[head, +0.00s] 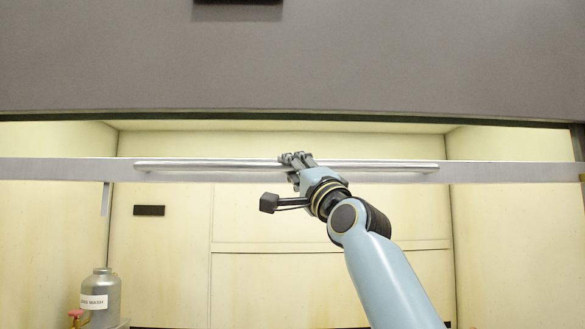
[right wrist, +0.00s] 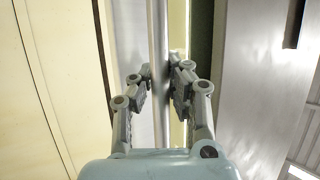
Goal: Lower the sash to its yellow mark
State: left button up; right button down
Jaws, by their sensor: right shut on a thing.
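The sash shows in the head view as a grey horizontal rail (head: 80,170) across the hood opening, with a long silver bar handle (head: 220,164) along it. My right gripper (head: 297,158) is at the middle of the handle, shut on it. In the right wrist view the handle (right wrist: 159,40) runs between the two fingers of my right gripper (right wrist: 160,85), which close on it from both sides. My left gripper is not in view.
A grey header panel (head: 300,60) spans the top above the sash. Behind the sash is a pale cream interior (head: 270,215). A grey bottle (head: 101,295) with a white label stands at the lower left, with a small red-topped thing (head: 76,317) beside it. A dark plate (head: 149,210) is on the back wall.

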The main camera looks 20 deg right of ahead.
notch_tip(320, 180, down, 10)
jog(key=b, duration=0.7)
jog(key=shift+r, duration=0.2)
jog(key=c, duration=1.2)
grip_release()
jog(key=shift+c, duration=0.2)
jog(key=v, duration=1.2)
